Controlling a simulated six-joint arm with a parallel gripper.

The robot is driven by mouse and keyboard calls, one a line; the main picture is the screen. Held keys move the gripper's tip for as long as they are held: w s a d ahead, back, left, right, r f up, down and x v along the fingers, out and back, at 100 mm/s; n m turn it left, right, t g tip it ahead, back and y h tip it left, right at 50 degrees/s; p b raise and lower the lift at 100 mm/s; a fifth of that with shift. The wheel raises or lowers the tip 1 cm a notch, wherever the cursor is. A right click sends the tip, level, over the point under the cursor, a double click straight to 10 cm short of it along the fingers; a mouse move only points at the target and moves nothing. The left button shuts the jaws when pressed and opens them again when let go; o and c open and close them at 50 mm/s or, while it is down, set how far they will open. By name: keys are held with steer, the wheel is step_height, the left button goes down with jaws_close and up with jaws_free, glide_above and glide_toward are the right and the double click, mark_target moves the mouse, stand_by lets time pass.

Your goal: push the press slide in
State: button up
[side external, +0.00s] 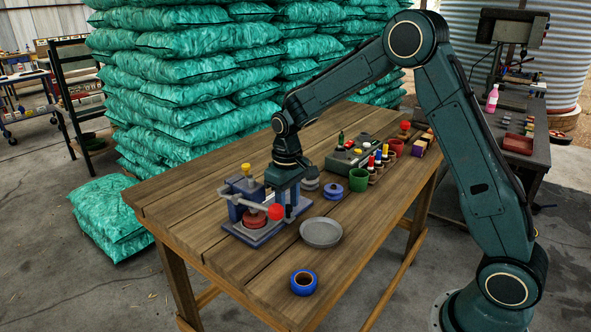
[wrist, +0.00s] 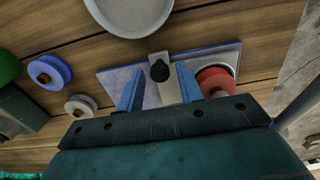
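The press (side external: 246,200) stands on a blue-grey base plate at the near left of the table, with a blue frame, a yellow-topped post, a grey lever with a red ball (side external: 276,212) and a red round part low down. My gripper (side external: 290,210) points down at the press's right side. In the wrist view its two blue fingers (wrist: 159,70) are apart, over the base plate (wrist: 113,77). A grey strip with a black knob (wrist: 159,73), perhaps the slide, shows between them; contact cannot be told. A red round part (wrist: 215,80) is right of the fingers.
A grey dish (side external: 321,233) lies just right of the press, and a blue ring (side external: 304,282) near the front edge. A blue spool (side external: 333,191), green pot (side external: 358,180) and several small items stand farther back. The table's left end is clear.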

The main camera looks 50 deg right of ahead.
steer(key=o, duration=1.1)
steer(key=shift+r, duration=0.1)
steer(key=shift+r, duration=3.9)
